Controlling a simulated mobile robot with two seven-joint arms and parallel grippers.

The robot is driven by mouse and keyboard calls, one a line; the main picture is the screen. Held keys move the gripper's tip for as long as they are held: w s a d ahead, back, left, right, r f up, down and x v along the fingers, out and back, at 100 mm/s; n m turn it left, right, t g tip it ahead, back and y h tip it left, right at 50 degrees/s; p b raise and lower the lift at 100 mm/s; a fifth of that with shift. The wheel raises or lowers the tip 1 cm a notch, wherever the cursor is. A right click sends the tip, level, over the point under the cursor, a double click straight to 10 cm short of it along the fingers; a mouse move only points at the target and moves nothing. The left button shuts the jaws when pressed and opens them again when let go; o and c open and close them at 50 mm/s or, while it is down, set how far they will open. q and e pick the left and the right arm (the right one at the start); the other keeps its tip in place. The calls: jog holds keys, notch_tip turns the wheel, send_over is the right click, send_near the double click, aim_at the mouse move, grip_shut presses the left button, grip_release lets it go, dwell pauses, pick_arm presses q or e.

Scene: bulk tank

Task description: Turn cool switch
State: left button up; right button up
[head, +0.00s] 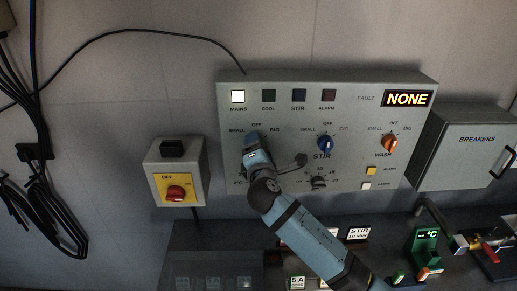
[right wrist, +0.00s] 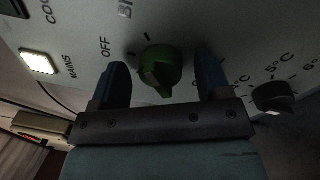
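The cool switch is the green knob (right wrist: 167,68) on the control panel (head: 345,88), near OFF and BIG markings in the right wrist view. In the head view it is hidden behind my right gripper (head: 253,142). My right gripper also shows in the right wrist view (right wrist: 162,84), open, with one finger on each side of the green knob. A gap shows between each finger and the knob, so it is not gripped. The COOL lamp (head: 268,96) is dark. My left gripper is not in view.
The MAINS lamp (head: 238,96) is lit and the fault display (head: 407,99) reads NONE. A blue stir knob (head: 325,145) and an orange wash knob (head: 390,145) sit to the right. A red rotary switch (head: 177,193) is on a box at left, and the BREAKERS box (head: 465,155) is at right.

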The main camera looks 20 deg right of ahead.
jog(key=b+v, duration=0.2)
jog(key=v, duration=1.1)
jog(key=shift+s, duration=0.4)
jog(key=shift+a, duration=0.15)
jog(key=s+f+m+g+y+p, duration=0.1)
jog(key=s+f+m+g+y, duration=0.15)
jog(key=f, duration=0.55)
jog(key=s+f+m+g+y+p, duration=0.2)
jog(key=s+f+m, duration=0.15)
jog(key=f, duration=0.45)
jog(key=s+d+f+m+g+y+p, duration=0.2)
jog(key=s+d+f+m+y, duration=0.1)
jog(key=s+f+m, duration=0.8)
jog(key=s, duration=0.4)
jog(key=shift+s+f+m+g, duration=0.2)
jog(key=shift+m+g, duration=0.1)
jog(key=shift+g, duration=0.05)
